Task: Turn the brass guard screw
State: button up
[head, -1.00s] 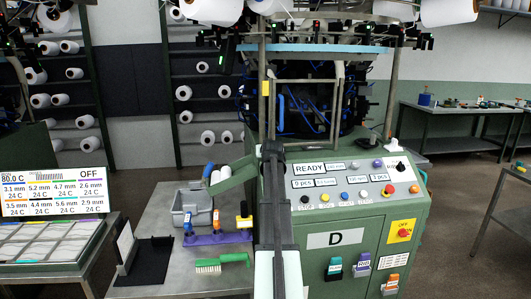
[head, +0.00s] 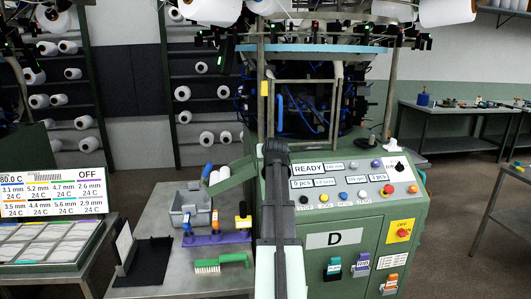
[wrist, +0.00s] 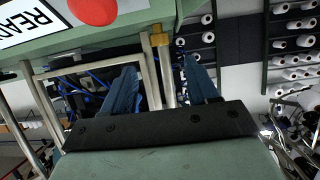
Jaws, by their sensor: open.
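The brass guard screw (head: 264,88) shows as a small yellow-brass piece on the upright post at the left side of the metal guard frame (head: 307,81). In the wrist view a brass piece (wrist: 160,39) sits on a metal bar, beyond and between my fingertips. My gripper (wrist: 162,80) is open, its two blue fingers apart with nothing held between them. A metal bar of the frame appears between the fingers; I cannot tell whether they touch it. In the head view my arm hides most of the gripper, and only a finger shows below and right of the brass piece.
The control panel (head: 347,185) with buttons and a READY label is right of my arm. Yarn cones hang above the machine.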

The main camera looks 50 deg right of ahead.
jog(key=shift+v, duration=2.5)
jog(key=shift+w, duration=0.15)
